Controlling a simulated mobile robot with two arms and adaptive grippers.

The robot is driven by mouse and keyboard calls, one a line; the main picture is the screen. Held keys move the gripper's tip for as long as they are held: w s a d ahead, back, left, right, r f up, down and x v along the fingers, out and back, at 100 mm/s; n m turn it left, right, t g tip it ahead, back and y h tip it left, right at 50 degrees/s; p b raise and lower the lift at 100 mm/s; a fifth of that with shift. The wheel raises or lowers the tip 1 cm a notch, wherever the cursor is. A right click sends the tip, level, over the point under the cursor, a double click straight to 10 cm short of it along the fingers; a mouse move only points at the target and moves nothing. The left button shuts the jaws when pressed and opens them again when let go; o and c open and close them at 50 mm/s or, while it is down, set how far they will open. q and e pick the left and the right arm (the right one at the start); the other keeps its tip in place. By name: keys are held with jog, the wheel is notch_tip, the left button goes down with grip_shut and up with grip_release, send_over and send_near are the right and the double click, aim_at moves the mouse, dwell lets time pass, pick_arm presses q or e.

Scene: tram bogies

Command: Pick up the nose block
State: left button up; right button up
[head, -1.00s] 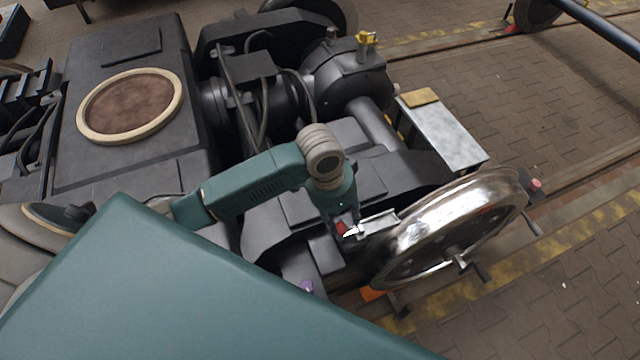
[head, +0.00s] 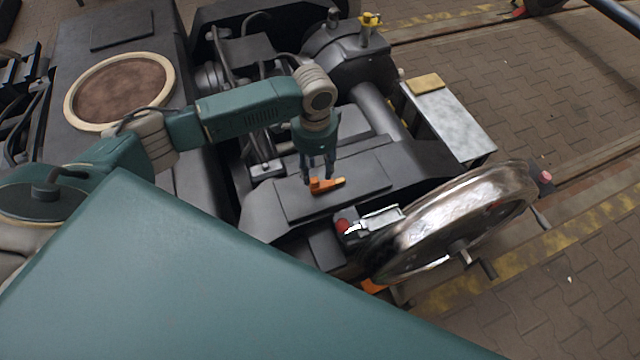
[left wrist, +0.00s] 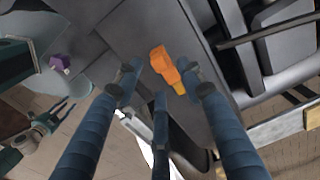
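I take the orange piece (head: 325,185) to be the nose block. It lies on the flat dark plate of the bogie frame. My left gripper (head: 318,178) is right above it, pointing down. In the left wrist view the orange block (left wrist: 164,66) shows between the spread fingertips of the left gripper (left wrist: 158,74), nearer the right finger. The fingers are open, and I see no grip on it. A small arm at the left of the wrist view seems to be my right one, with its gripper (left wrist: 62,112) away from the block; its finger state is unclear.
A shiny wheel (head: 450,225) stands in front of the plate. A red-tipped part (head: 343,227) and a bright metal piece (head: 382,218) sit beside it. A grey-topped bench (head: 450,120) is at the right. A purple piece (left wrist: 60,63) shows in the wrist view.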

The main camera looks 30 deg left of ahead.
aim_at(315, 179)
pick_arm(q)
jog(key=shift+a+f, duration=0.1)
jog(key=shift+f, duration=1.8)
grip_shut()
pick_arm(e)
jog(key=shift+w+a, duration=0.25)
jog(key=shift+w, duration=0.2)
pick_arm(q)
jog(key=shift+r, duration=0.1)
